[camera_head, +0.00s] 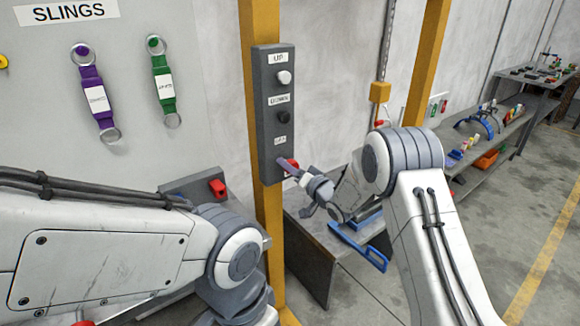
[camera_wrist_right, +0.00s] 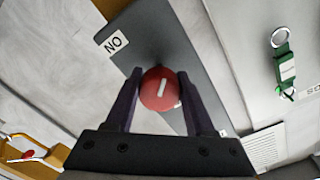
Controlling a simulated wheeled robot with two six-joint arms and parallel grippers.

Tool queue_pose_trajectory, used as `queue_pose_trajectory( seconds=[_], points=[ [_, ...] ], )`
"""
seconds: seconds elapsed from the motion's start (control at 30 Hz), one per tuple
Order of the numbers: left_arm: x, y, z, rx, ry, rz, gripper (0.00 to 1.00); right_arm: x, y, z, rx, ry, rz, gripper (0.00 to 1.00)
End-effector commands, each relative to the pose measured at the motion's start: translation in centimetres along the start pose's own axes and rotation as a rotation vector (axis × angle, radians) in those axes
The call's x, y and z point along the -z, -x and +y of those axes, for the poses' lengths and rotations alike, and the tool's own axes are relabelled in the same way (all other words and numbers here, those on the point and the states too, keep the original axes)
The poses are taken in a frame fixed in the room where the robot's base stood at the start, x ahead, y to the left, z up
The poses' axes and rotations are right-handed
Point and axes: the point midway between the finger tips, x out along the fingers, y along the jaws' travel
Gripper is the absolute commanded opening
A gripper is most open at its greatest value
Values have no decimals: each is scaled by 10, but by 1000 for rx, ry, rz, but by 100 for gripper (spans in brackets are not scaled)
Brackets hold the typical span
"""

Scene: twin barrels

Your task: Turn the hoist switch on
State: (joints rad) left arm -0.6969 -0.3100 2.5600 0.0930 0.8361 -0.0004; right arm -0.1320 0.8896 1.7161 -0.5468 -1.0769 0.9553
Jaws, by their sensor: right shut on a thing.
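The hoist control box (camera_head: 272,105) is a tall grey panel on a yellow post. It has a white button by UP, a black button by DOWN and a red knob (camera_head: 291,166) low down. In the right wrist view the red knob (camera_wrist_right: 159,90) shows a short, slightly tilted white mark. A label (camera_wrist_right: 114,43) beside it reads ON, upside down there. My right gripper (camera_head: 288,166) is at the knob, its two fingers on either side, shut on it. My left arm comes in from the left; its gripper is not visible.
Purple (camera_head: 95,95) and green (camera_head: 163,88) slings hang on the SLINGS board at left. A grey bench (camera_head: 313,255) with blue items stands below and right of the post. Shelves with tools line the right wall. The floor at right is clear.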

Motion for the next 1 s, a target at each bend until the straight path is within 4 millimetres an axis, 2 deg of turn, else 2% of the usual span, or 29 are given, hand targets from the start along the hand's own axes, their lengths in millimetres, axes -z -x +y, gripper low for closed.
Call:
queue_pose_trajectory(
  seconds=[0.6, 1.0],
  points=[
    [1, 18, 1, 0, 0, 0, 50, 2, 1, 0, 0, -544, -15, 0],
    [1, 24, 2, 0, 0, 0, 50, 2, 1, 1, 1, -719, -20, 0]
  ],
)
